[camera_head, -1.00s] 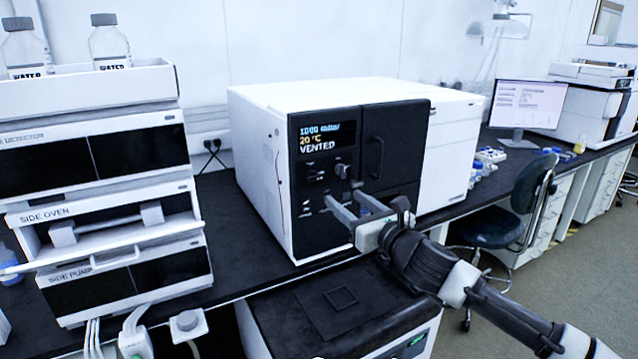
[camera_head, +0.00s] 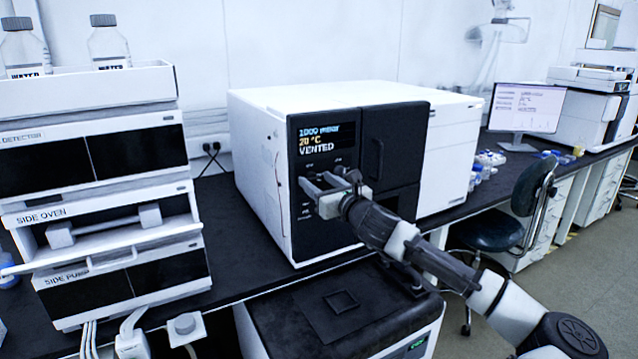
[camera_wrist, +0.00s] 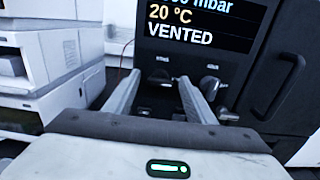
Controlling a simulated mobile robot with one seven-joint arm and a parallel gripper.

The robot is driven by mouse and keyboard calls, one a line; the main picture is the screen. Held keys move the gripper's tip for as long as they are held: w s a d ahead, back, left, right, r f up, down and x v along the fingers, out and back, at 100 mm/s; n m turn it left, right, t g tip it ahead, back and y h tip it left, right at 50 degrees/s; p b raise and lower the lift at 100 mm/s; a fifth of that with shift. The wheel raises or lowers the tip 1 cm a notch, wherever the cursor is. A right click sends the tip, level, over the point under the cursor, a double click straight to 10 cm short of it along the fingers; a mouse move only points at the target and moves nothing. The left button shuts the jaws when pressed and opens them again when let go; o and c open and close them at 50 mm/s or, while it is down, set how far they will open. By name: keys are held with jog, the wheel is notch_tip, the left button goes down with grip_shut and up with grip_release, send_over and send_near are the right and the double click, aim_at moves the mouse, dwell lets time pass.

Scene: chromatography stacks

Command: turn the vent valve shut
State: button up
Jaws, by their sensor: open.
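The white instrument (camera_head: 262,190) has a black front panel with a display (camera_head: 326,140) reading about 1000 mbar, 20 °C and VENTED. Below the display, the wrist view shows a small dark valve handle (camera_wrist: 164,80) under a left label and a grey knob (camera_wrist: 209,87) under a right label. The labels are too blurred to tell which is the vent valve. My gripper (camera_head: 314,180) is open in front of these controls. In the wrist view, my gripper (camera_wrist: 162,78) frames the left handle between its fingers; the grey knob is just outside the right finger. Contact cannot be told.
A door with a curved handle (camera_head: 377,158) is right of the controls. A dark lower control (camera_wrist: 228,114) sits below the grey knob. A stack of modules (camera_head: 95,225) stands left on the black bench (camera_head: 232,235). A chair (camera_head: 520,205) is at right.

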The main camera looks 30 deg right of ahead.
jog(key=c, duration=1)
jog(key=shift+c, duration=0.2)
jog(key=shift+n, duration=0.3)
jog(key=n+b, duration=0.1)
jog(key=n, duration=0.2)
jog(key=shift+f, duration=0.1)
jog(key=n+b, duration=0.1)
jog(key=n, duration=0.4)
jog(key=shift+a+f+b, duration=0.1)
jog(key=shift+a+b, duration=0.05)
jog(key=shift+b, duration=0.15)
jog(key=n+b, duration=0.2)
jog(key=n, duration=0.3)
jog(key=shift+f, duration=0.1)
jog(key=shift+a+n+b, duration=0.1)
jog(key=shift+n+b, duration=0.6)
jog(key=shift+n, duration=1.4)
